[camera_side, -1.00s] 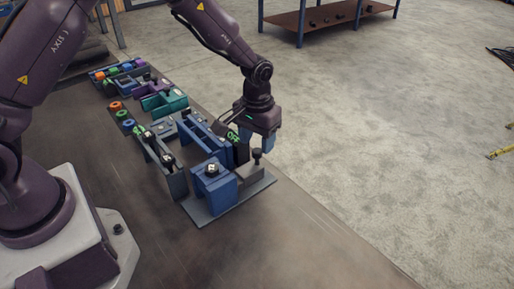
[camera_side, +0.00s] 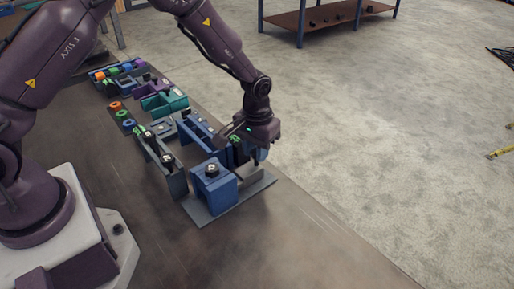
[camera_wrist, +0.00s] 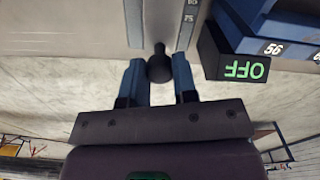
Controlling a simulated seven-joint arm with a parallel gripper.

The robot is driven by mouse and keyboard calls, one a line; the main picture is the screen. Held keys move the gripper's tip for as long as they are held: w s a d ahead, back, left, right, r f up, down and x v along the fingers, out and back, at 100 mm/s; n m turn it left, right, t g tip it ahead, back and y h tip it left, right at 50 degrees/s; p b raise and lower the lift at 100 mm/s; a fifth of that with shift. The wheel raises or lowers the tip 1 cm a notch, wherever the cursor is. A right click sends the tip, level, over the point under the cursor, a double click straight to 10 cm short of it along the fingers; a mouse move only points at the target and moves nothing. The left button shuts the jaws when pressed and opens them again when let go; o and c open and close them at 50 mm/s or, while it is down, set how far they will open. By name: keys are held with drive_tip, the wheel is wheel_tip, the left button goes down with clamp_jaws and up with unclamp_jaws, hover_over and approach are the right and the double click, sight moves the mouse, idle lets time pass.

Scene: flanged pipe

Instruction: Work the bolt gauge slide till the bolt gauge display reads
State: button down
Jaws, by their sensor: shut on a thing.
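The bolt gauge display (camera_wrist: 243,69) is a dark box with green text that reads OFF, upside down in the wrist view; in the side view the display (camera_side: 236,139) is partly covered by my gripper. The dark round knob of the slide (camera_wrist: 160,66) stands between my two blue fingers. My gripper (camera_wrist: 159,72) is shut on this knob, one finger on each side. In the side view my gripper (camera_side: 250,158) is low over the far right edge of the fixture, and the knob is hidden there. A scale strip (camera_wrist: 190,16) with the mark 75 runs beside the slide.
A blue block with a dark knob (camera_side: 212,184) stands on a grey plate (camera_side: 206,214) in front of my gripper. Blue and grey fixtures (camera_side: 168,170) crowd the left. Teal and purple parts (camera_side: 160,100) lie farther back. The near bench is clear.

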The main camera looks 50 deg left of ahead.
sight(239, 173)
drive_tip(key=shift+s, duration=1)
drive_tip(key=c, duration=0.9)
unclamp_jaws()
wheel_tip(239, 173, up, 13)
drive_tip(key=s+a+r+m+t, duration=0.1)
drive_tip(key=s+r+t, duration=0.1)
drive_tip(key=s+r, duration=0.5)
drive_tip(key=s+a+r+m+t, duration=0.2)
drive_tip(key=s+r, duration=0.6)
drive_tip(key=s, duration=0.7)
drive_tip(key=shift+t, duration=0.8)
